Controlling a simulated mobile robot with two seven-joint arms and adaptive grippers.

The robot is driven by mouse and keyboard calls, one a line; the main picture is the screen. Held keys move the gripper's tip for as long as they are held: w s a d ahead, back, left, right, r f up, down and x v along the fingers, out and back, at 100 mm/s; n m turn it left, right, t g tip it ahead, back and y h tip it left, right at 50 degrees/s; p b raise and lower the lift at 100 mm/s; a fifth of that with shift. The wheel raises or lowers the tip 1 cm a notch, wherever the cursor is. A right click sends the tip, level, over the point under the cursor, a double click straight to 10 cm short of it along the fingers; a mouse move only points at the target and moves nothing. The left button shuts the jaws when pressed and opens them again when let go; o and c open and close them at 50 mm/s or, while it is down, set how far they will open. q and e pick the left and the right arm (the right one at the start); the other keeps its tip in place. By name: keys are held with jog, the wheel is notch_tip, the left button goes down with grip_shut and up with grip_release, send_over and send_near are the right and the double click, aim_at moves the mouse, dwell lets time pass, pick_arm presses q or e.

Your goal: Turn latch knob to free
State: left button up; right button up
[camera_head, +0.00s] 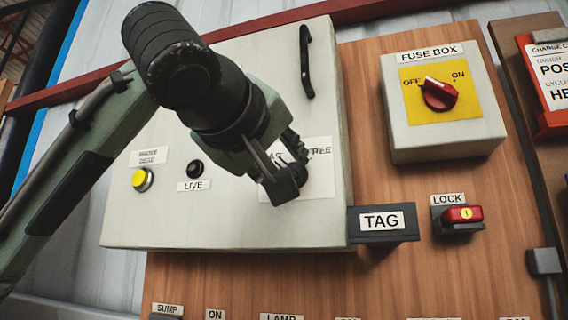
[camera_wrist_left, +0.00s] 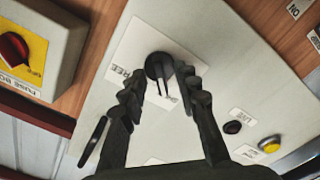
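The black latch knob (camera_wrist_left: 159,65) sits on a white label plate on the pale cabinet door (camera_head: 225,225). Its "FREE" label (camera_head: 319,151) is at the right in the head view; the label on the other side is partly hidden by my gripper. In the left wrist view the knob's narrow grip points down the picture, towards my gripper. My left gripper (camera_wrist_left: 162,84) is open, with one finger on each side of the knob's grip and visible gaps. In the head view the left gripper (camera_head: 283,168) covers much of the knob. My right gripper is not in view.
The door has a black handle (camera_head: 306,62), a yellow button (camera_head: 142,180) and a black "LIVE" button (camera_head: 195,168).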

pick_arm(q)
jog(key=shift+c, duration=0.6)
grip_shut()
